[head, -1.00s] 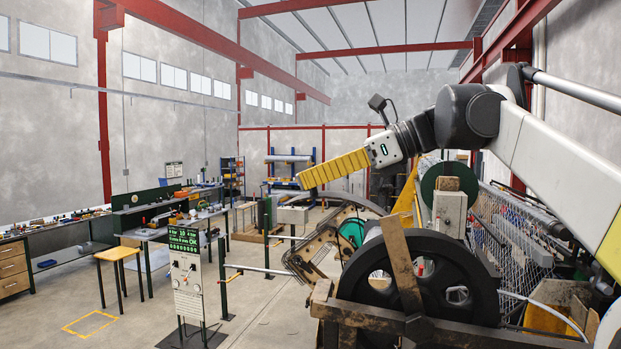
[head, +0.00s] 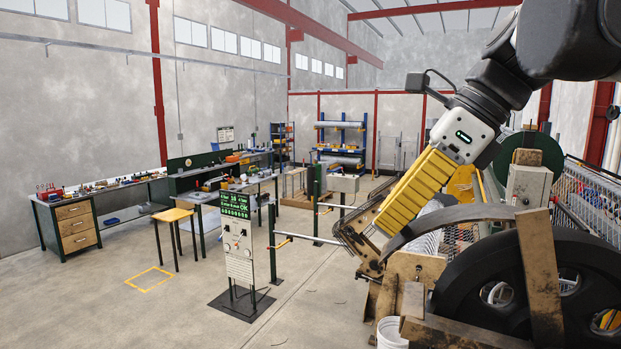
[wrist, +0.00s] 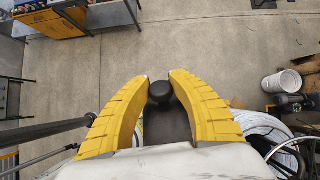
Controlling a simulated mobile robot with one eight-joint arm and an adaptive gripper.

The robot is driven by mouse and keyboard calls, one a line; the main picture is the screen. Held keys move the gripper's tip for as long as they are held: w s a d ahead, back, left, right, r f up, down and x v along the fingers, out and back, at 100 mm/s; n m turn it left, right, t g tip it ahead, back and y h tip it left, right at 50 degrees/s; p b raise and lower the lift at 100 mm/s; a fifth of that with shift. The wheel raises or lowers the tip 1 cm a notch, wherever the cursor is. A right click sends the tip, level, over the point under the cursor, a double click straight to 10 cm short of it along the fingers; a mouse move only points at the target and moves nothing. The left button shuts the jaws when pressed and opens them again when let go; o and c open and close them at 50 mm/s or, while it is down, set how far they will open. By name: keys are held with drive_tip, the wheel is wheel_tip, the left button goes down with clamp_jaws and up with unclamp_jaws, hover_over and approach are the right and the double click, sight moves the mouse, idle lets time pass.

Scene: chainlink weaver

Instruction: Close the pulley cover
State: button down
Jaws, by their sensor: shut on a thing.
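My gripper (head: 381,226) points down and left in the head view, its two yellow fingers one behind the other. In the wrist view my gripper (wrist: 159,88) has its fingertips on both sides of a round black knob (wrist: 160,92). The knob sits at the end of a dark flat piece (wrist: 167,126) between the fingers. A curved grey-brown band (head: 455,217), seemingly the pulley cover, arches beside the fingers and over the machine's front. I cannot tell from the head view how the knob joins it; the fingers hide that spot.
A big black wheel (head: 470,277) with a wooden plank (head: 540,278) stands at right. A control panel stand (head: 238,245) is left of the gripper. A white bucket (head: 391,333) is low in front.

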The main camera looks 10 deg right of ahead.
sight(396, 247)
drive_tip(key=f+h, duration=0.1)
drive_tip(key=f+g+h, duration=0.1)
drive_tip(key=f, duration=0.1)
drive_tip(key=d+f, duration=0.1)
drive_tip(key=shift+s+f+g+h+b, duration=0.25)
drive_tip(key=shift+g+h+b, duration=0.05)
drive_tip(key=shift+h, duration=0.1)
drive_tip(key=shift+s+d+f+g+h, duration=0.2)
drive_tip(key=shift+d+f+h, duration=0.1)
drive_tip(key=shift+f+h, duration=0.25)
drive_tip(key=shift+s+d+f+g+h, duration=0.2)
drive_tip(key=shift+d+f+h, duration=0.15)
drive_tip(key=shift+f, duration=0.3)
drive_tip(key=c, duration=1.2)
unclamp_jaws()
drive_tip(key=shift+d, duration=0.1)
drive_tip(key=shift+r, duration=0.1)
